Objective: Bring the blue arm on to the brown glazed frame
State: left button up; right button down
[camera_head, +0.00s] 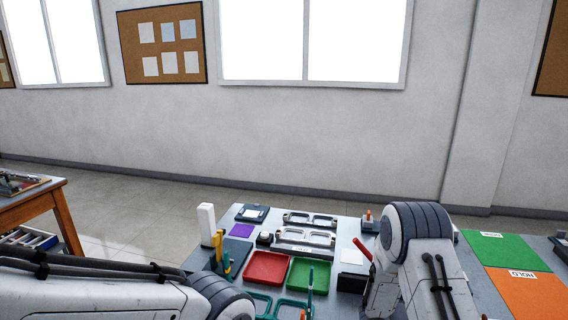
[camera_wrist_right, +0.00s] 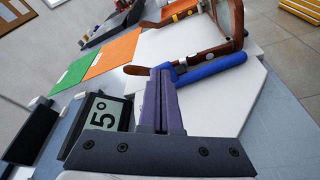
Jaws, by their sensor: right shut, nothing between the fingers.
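In the right wrist view the brown glazed frame (camera_wrist_right: 235,18) rests on a white plate (camera_wrist_right: 195,103), with a brown part running to the left below its rim. The blue arm (camera_wrist_right: 212,68) lies across the plate beside the frame, close to that brown part; I cannot tell whether they are joined. My right gripper (camera_wrist_right: 160,82) is shut and empty, its purple fingertips at the left end of the blue arm; I cannot tell whether they touch it. My left gripper is out of view; only its arm shows in the head view.
A dark device marked "5°" (camera_wrist_right: 104,119) stands left of my right fingers. Green (camera_wrist_right: 74,72) and orange (camera_wrist_right: 113,50) mats lie beyond. In the head view a red tray (camera_head: 267,268), a green tray (camera_head: 308,276) and upright tools (camera_head: 221,255) crowd the table's left part.

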jog(key=shift+r+x, duration=0.25)
jog(key=shift+x, duration=0.9)
dwell(1.4)
jog(key=shift+f+v, duration=0.2)
jog(key=shift+v, duration=0.6)
jog(key=shift+f+v, duration=0.2)
jog(key=shift+v, duration=0.6)
jog(key=shift+f+v, duration=0.15)
jog(key=shift+v, duration=0.65)
jog(key=shift+a, duration=0.15)
jog(key=shift+a+r, duration=0.25)
jog(key=shift+r, duration=0.1)
jog(key=s+a+r+m+y+p, duration=0.1)
jog(key=s+a+r+y, duration=0.4)
jog(key=a, duration=0.6)
jog(key=s+a+r+m+t+y+p, duration=0.1)
jog(key=s+a+r+y+p, duration=0.1)
jog(key=s+a+r+y, duration=0.3)
jog(key=s+a+r+m+y+p, duration=0.1)
jog(key=s+a+r+y+p, duration=0.1)
jog(key=s+a+r+y, duration=0.4)
jog(key=s+a+r, duration=0.2)
jog(key=s+a, duration=0.3)
jog(key=a, duration=0.7)
jog(key=shift+s+t, duration=0.25)
jog(key=shift+t, duration=0.05)
